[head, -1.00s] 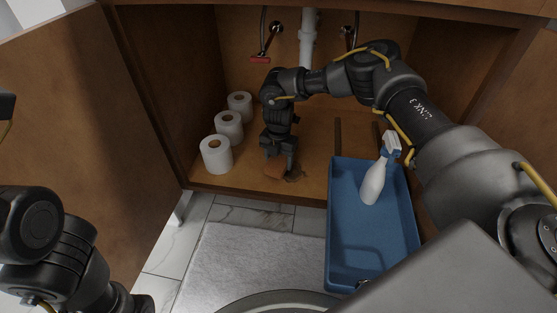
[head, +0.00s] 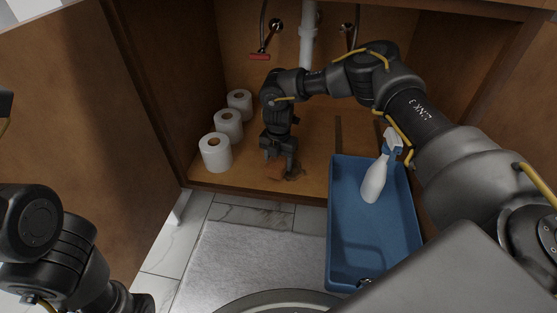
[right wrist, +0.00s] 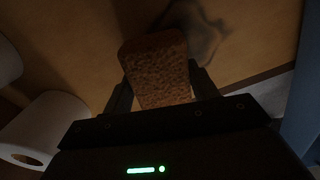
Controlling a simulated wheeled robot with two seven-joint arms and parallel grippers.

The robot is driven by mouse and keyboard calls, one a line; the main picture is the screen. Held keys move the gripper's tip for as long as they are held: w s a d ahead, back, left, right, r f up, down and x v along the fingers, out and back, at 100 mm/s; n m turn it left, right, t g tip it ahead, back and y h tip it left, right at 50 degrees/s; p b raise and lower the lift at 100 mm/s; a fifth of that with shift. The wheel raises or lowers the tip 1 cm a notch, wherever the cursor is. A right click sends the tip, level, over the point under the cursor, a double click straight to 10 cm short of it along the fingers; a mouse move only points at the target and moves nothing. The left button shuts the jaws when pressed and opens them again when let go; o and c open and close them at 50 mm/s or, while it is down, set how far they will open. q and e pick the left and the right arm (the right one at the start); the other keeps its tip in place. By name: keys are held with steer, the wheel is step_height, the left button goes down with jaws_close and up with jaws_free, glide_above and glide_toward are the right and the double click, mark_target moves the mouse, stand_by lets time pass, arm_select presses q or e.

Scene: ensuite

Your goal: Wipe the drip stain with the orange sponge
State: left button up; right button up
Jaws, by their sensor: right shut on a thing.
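The orange sponge (right wrist: 157,70) shows brownish in the dim right wrist view, between the fingers of my right gripper (right wrist: 160,92). My right gripper (head: 279,164) is shut on it, reaching down over the front of the cabinet floor. In the head view the sponge is mostly hidden by the gripper. The drip stain (head: 293,174) is a dark, irregular mark on the wooden floor, beside and partly behind the fingers. In the right wrist view the stain (right wrist: 205,32) lies just beyond the sponge. I cannot tell whether the sponge touches the floor. My left gripper is not in view.
Several white toilet rolls (head: 215,153) stand along the cabinet's left side. A blue tray (head: 350,245) with a white spray bottle (head: 375,180) is at the right. A white drain pipe (head: 308,40) hangs at the back. An open door (head: 80,130) is at the left.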

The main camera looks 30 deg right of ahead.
steer(key=shift+f, duration=0.45)
steer(key=shift+f, duration=0.4)
steer(key=shift+s+d+r+p, duration=0.25)
steer(key=shift+s+d+p, duration=0.2)
steer(key=shift+p, duration=0.3)
steer(key=shift+s+d+p, duration=0.4)
steer(key=shift+d+p, duration=0.2)
steer(key=shift+p, duration=0.25)
steer(key=shift+s+d, duration=0.2)
steer(key=shift+d, duration=0.1)
steer(key=shift+s+d+f+p, duration=0.1)
steer(key=shift+d+p, duration=0.05)
steer(key=shift+p, duration=0.15)
